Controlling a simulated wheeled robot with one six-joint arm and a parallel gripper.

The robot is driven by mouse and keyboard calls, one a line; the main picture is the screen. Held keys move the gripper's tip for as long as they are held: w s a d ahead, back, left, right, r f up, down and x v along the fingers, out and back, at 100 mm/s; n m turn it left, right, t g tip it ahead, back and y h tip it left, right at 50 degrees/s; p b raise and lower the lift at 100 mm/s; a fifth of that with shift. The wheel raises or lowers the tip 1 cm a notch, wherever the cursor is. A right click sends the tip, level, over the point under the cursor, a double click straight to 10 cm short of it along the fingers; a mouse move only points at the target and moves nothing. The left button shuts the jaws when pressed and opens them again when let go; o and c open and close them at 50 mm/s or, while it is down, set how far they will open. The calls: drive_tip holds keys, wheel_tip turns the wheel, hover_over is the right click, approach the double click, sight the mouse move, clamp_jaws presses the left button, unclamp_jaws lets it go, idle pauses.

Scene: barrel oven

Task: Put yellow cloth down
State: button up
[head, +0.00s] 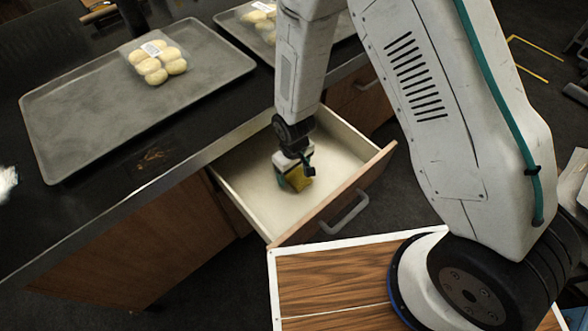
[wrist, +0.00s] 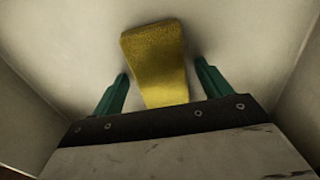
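The yellow cloth (wrist: 155,58) lies in the open drawer, on its pale floor, in the wrist view. My gripper reaches down into the drawer (head: 245,196). In the wrist view, the two green fingers of my gripper (wrist: 160,92) stand apart, one on each side of the cloth's near end. A gap shows between each finger and the cloth. The lower end of the cloth is hidden behind the gripper's dark edge.
The drawer walls (wrist: 285,50) stand close around my gripper. The drawer front with its handle (head: 345,213) is pulled out from the counter. A grey tray (head: 85,125) with a pack of buns (head: 157,62) is on the counter. A second tray (head: 237,22) lies behind.

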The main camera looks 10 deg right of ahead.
drive_tip(key=shift+r, duration=0.1)
wheel_tip(320, 180, up, 12)
wheel_tip(320, 180, up, 9)
drive_tip(key=m, duration=0.1)
hover_over(294, 172)
drive_tip(key=d, duration=0.4)
drive_tip(key=s+d+r+m, duration=0.25)
drive_tip(key=d+r, duration=0.45)
drive_tip(key=r, duration=0.4)
drive_tip(key=s+d+r+m, duration=0.1)
drive_tip(key=s+d+r, duration=0.3)
drive_tip(key=s, duration=0.4)
drive_tip(key=s+d+r+m+t, duration=0.1)
drive_tip(key=s+d+r+m, duration=0.1)
drive_tip(key=s+d+r, duration=0.3)
drive_tip(key=s+r, duration=0.2)
drive_tip(key=s, duration=0.1)
drive_tip(key=shift+s+d, duration=0.3)
drive_tip(key=shift+s, duration=0.1)
drive_tip(key=shift+o, duration=0.5)
